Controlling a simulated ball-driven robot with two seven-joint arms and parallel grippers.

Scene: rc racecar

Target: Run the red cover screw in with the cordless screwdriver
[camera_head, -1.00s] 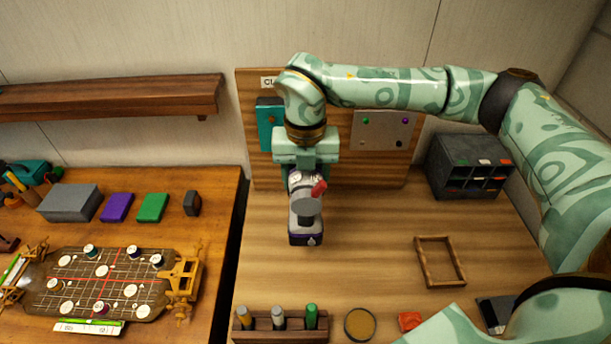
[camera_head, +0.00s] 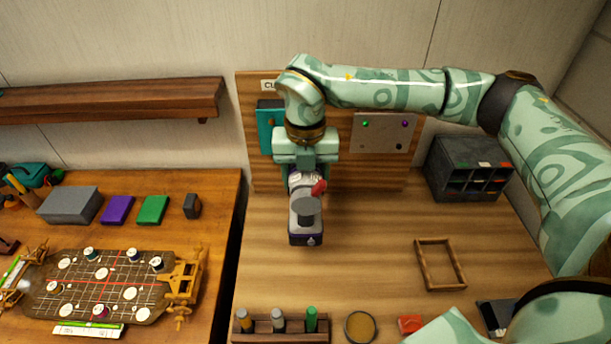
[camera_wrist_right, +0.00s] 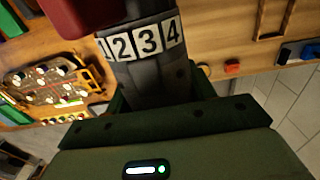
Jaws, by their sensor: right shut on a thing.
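My right gripper (camera_head: 306,164) is shut on the cordless screwdriver (camera_head: 305,226), in front of the cover board (camera_head: 348,173). The screwdriver has a grey and black body and a red part (camera_head: 319,188) on its side. In the right wrist view the grey, numbered screwdriver body (camera_wrist_right: 146,62) stands between my fingers. A grey panel (camera_head: 377,139) on the board carries green, purple and black screw heads. A teal panel (camera_head: 266,134) shows to its left. My arm and gripper hide the board between them. I cannot make out the red cover screw or the driver's tip. My left gripper is not in view.
A rack of bits (camera_head: 281,331), a round dish (camera_head: 360,326) and a red block (camera_head: 411,323) lie at the front. A wooden frame (camera_head: 456,281) and a grey drawer bin (camera_head: 467,167) stand right. A car chassis (camera_head: 98,284) lies on the left table. Mid-table is clear.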

